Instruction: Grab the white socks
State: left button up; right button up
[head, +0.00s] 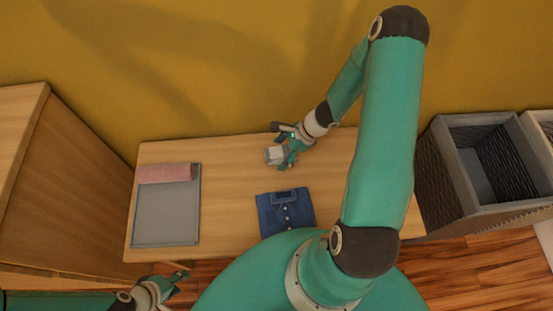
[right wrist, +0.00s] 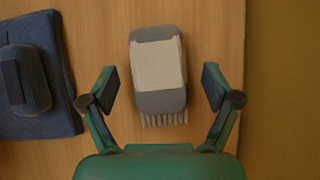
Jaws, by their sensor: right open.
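The white socks (head: 276,155) lie as a small folded bundle near the back middle of the wooden table. In the right wrist view the bundle (right wrist: 157,66) has a white middle, grey ends and a ribbed grey edge towards me. My right gripper (head: 285,148) is at the bundle. Its fingers (right wrist: 161,88) are open, one to each side of the bundle, with gaps showing between. My left gripper (head: 172,284) is low at the front left, away from the socks; its jaw opening is too small to make out.
A folded blue shirt (head: 270,218) lies in front of the socks; it also shows in the right wrist view (right wrist: 60,75). A grey tray (head: 165,220) with a pink rolled cloth (head: 165,173) is at the left. A dark woven basket (head: 445,160) stands right of the table (head: 235,190).

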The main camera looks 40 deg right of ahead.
jog(key=c, duration=1.3)
jog(key=shift+o, duration=0.2)
